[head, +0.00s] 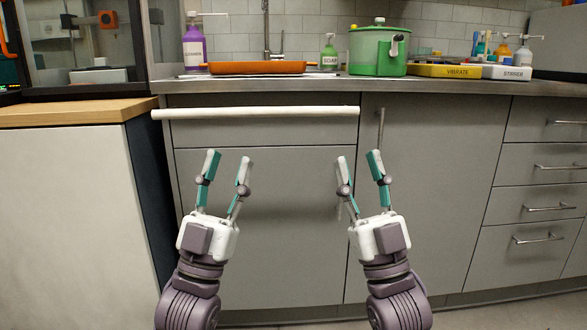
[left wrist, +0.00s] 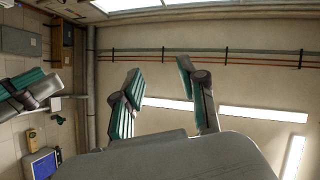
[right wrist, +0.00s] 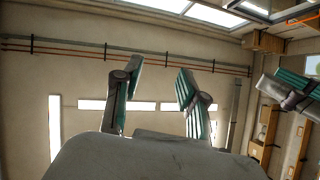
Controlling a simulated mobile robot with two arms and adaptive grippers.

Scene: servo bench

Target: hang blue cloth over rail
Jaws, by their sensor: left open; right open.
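The white rail (head: 255,112) runs level across the front of the grey cabinet, just under the counter edge. It is bare. No blue cloth shows in any view. My left gripper (head: 228,160) is open and empty, pointing up in front of the cabinet, below the rail in the head view. Its spread fingers show in the left wrist view (left wrist: 158,72). My right gripper (head: 359,158) is open and empty, below the rail's right end in the head view. Its spread fingers show in the right wrist view (right wrist: 158,68).
The counter (head: 440,88) holds an orange tray (head: 257,68), a green pot (head: 378,52), a purple bottle (head: 194,48), a soap bottle (head: 329,55) and a yellow box (head: 444,70). A wood-topped cabinet (head: 70,112) stands at left. Drawers with bar handles are at right.

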